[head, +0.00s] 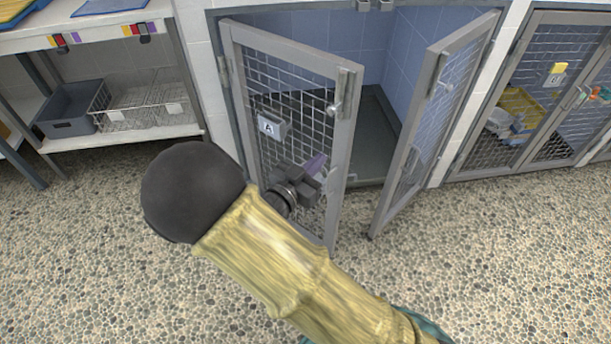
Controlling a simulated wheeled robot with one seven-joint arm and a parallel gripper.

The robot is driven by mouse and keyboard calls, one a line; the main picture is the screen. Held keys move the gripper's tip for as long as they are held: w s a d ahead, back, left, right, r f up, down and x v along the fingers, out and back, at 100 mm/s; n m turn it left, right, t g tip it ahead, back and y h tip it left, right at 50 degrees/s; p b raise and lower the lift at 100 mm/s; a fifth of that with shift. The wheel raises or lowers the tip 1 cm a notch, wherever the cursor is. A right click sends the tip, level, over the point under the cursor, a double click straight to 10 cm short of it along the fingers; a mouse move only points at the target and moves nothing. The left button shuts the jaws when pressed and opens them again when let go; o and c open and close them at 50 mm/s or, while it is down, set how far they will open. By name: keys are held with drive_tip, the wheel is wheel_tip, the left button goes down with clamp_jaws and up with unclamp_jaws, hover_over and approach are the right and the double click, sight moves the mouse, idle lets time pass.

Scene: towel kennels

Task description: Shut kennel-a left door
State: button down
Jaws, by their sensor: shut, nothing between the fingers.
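Kennel A (372,118) has blue tiled inner walls and a grey floor. Its left door (343,150) is a grey frame with wire mesh, hinged at the left and standing partly open toward me. A grey holder with an "A" label (269,127) hangs on its mesh, and a latch knob (334,109) sits on its free edge. Its right door (382,200) also stands open, swung outward. My gripper (316,172) is shut and empty, in front of the left door's mesh near its free edge. I cannot tell whether it touches the door. My arm hides the door's lower left part.
A second kennel (530,85) with mesh doors stands at the right, holding a yellow item. At the left, a shelf unit (130,147) carries a grey bin (72,112) and wire baskets (140,105). The pebbled floor (500,260) is clear.

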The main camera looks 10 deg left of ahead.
sight(340, 139)
drive_tip(key=b+x, duration=0.2)
drive_tip(key=x, duration=0.4)
drive_tip(key=shift+w+d+f, duration=0.1)
drive_tip(key=shift+w+d, duration=0.05)
drive_tip(key=shift+w, duration=0.05)
drive_tip(key=shift+w+d, duration=0.1)
drive_tip(key=shift+w, duration=0.1)
drive_tip(key=shift+w, duration=0.1)
